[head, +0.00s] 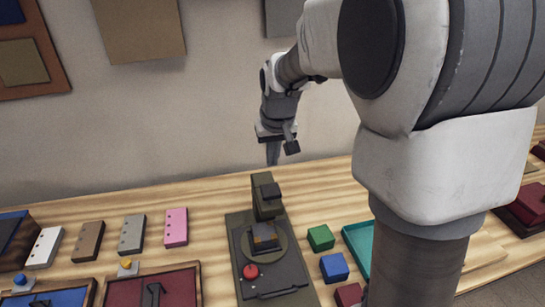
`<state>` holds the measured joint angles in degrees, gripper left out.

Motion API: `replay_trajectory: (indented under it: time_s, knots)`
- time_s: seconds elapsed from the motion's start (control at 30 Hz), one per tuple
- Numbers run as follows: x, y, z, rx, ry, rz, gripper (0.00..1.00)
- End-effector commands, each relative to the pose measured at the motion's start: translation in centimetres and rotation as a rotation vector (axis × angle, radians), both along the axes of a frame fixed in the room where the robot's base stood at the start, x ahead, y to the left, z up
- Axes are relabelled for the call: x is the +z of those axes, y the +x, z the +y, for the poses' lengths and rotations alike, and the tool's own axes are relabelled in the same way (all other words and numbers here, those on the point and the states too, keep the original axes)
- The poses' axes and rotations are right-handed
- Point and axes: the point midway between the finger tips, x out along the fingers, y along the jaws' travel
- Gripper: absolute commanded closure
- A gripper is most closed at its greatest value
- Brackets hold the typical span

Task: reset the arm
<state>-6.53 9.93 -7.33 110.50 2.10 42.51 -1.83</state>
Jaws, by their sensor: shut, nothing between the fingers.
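My arm reaches in from the right of the head view, its upper links large in the foreground. My gripper (281,150) hangs in front of the wall, above the back part of the table. It is shut and holds nothing. It is above and apart from the dark olive machine (240,242), which has an upright post and a red button (250,271). The column of my arm hides part of the table on the right.
The wooden table (200,197) carries a green cube (320,238), a blue cube (334,267), a dark red cube (348,295) and a teal tray (357,245). White, brown, grey and pink (176,227) blocks lie left. Two trays (125,290) stand at the front left.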

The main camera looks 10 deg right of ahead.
Motion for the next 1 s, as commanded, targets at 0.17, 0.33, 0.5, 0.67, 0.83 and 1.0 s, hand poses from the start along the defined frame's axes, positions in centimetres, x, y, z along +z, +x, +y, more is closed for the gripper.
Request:
replay_trajectory:
  time_s: [0.17, 0.33, 0.5, 0.67, 0.83, 1.0]
  knots:
    - [0.0, 0.0, 0.0, 0.000, 0.000, 0.000, 1.00]
    - [1.4, -1.4, 0.0, -0.001, 0.007, -0.015, 1.00]
    - [4.4, -5.7, 0.0, -0.002, 0.021, -0.051, 1.00]
    - [6.5, -10.6, 0.0, 0.001, 0.029, -0.086, 1.00]
    - [7.7, -15.7, 0.1, 0.003, 0.028, -0.124, 1.00]
    - [7.8, -20.3, 0.1, 0.003, 0.017, -0.160, 1.00]
